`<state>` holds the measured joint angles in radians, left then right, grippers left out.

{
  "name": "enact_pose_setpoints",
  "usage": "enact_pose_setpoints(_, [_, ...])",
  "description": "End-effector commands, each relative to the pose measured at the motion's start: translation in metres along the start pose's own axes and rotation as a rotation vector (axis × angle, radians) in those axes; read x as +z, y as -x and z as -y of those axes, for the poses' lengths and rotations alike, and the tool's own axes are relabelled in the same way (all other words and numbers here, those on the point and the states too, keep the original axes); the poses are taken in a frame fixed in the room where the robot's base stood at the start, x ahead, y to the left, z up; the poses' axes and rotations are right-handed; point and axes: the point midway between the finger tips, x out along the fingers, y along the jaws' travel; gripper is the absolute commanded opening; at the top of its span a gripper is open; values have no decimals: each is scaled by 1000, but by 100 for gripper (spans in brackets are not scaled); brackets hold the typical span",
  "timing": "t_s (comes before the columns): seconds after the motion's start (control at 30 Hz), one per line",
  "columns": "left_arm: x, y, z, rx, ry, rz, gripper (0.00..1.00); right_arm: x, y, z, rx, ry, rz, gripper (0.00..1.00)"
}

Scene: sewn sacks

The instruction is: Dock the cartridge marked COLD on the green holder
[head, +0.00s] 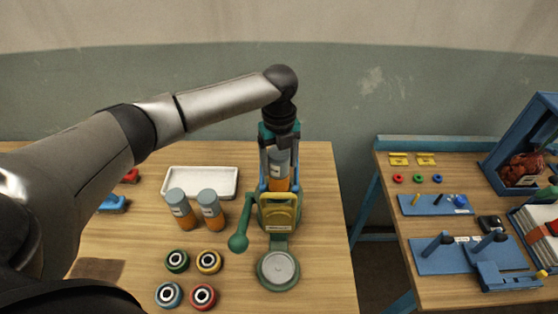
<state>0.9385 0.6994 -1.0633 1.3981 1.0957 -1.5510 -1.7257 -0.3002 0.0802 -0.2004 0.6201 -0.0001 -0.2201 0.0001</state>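My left gripper (279,160) comes down from above with its fingers on both sides of a grey-capped orange cartridge (280,184). It looks shut on this cartridge. The cartridge is upright at the holder with the yellow front (279,212) and green parts. Its lower end is hidden behind the yellow front, so I cannot tell if it is seated. The holder has a green lever with a ball end (238,243) at its left and a round grey plate (278,270) in front. Two similar cartridges (180,208) (211,209) stand to the left. Their label words are too small to read. My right gripper is out of view.
A white tray (201,194) lies behind the two standing cartridges. Several coloured rings (178,261) lie on the table in front of them. A blue object (112,203) is at the left. A second table with blue fixtures (450,257) stands right, across a gap.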

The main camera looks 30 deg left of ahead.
Motion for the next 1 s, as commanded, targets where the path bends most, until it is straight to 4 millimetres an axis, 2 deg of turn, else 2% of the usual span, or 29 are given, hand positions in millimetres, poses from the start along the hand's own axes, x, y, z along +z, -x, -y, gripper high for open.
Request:
enact_pose_setpoints(0.17, [0,1,0,2,0,-1,76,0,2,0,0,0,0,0])
enact_pose_setpoints(0.57, [0,32,0,1,0,-1,76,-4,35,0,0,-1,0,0])
enact_pose_setpoints(1.0, [0,64,0,-1,0,0,76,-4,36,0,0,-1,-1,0])
